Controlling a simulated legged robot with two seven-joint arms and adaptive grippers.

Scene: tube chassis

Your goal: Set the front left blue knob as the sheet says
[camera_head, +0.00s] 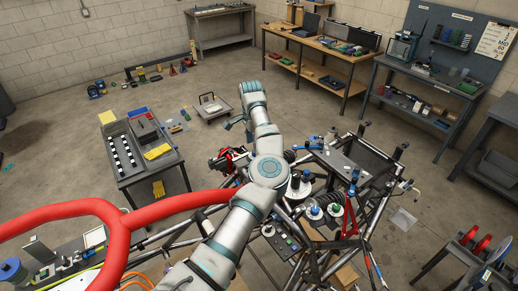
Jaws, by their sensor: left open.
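The tube chassis (340,245) stands in the lower right half of the head view. My left arm rises across the middle of the view. My left gripper (232,122) is open and empty, raised beyond the chassis and away from the knobs. My right gripper is not in view. A white sheet (495,42) hangs on the back board; its writing is unreadable.
A thick red tube (118,235) crosses the lower left. A grey cart (135,165) with trays stands left of my arm. Workbenches (325,55) line the back wall. A rack with red discs (475,255) stands at lower right. Open floor lies behind the chassis.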

